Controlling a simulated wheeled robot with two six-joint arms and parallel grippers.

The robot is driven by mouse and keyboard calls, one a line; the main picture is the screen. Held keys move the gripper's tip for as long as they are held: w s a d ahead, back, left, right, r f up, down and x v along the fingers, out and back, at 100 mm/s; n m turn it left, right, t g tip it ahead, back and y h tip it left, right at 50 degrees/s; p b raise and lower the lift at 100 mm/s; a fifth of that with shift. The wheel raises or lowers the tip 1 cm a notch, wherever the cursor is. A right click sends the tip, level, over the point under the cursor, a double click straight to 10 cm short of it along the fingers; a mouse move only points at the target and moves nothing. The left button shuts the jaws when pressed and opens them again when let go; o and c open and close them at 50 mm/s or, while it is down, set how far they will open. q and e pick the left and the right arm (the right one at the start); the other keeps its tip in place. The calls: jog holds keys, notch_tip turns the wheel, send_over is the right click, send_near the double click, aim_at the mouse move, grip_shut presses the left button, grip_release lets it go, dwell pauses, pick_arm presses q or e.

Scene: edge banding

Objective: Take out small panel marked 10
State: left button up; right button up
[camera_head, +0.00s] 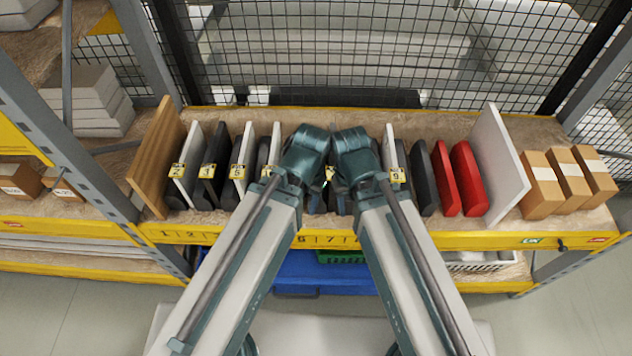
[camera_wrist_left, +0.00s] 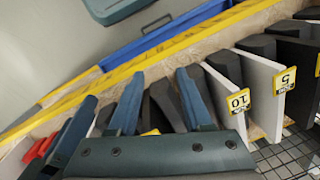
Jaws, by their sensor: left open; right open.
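The panel marked 10 (camera_wrist_left: 262,82) is a white upright board with a yellow tag in the left wrist view. In the head view a white panel (camera_head: 276,143) with a partly hidden tag stands beside my left arm and appears to be this one. My left gripper's blue fingers (camera_wrist_left: 160,90) are open beside it, with dark panels between and behind them. My left fingertips are hidden by the arm in the head view. My right gripper (camera_head: 340,190) is open among the middle panels, largely covered by its wrist. Neither gripper visibly holds anything.
The shelf (camera_head: 315,240) has a yellow numbered front edge. White panel 5 (camera_head: 248,150) and others stand close on the left; panel 9 (camera_head: 388,148) and red panels (camera_head: 467,178) stand on the right. Boxes (camera_head: 541,185) are at far right. Wire mesh (camera_head: 330,60) closes the back.

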dwell(0.4)
pick_arm(q)
jog(key=shift+o, duration=0.3)
jog(key=shift+w+a+r, duration=0.1)
jog(key=shift+w+r, duration=0.05)
jog(key=shift+w, duration=0.1)
jog(key=n+t+h+p, duration=0.1)
jog(key=n+t+p, duration=0.3)
jog(key=t+p, duration=0.15)
send_near(273, 150)
jog(key=shift+g, duration=0.45)
jog(key=b+x, duration=0.3)
jog(key=b, duration=0.2)
jog(key=w+b+x, duration=0.1)
jog(key=b+x, duration=0.1)
jog(key=b, duration=0.1)
jog(key=shift+w+d, duration=0.15)
jog(key=shift+d, duration=0.15)
jog(key=b+x, duration=0.5)
jog(key=shift+a+f, duration=0.25)
jog(key=shift+a, duration=0.15)
jog(key=shift+r, duration=0.1)
grip_shut()
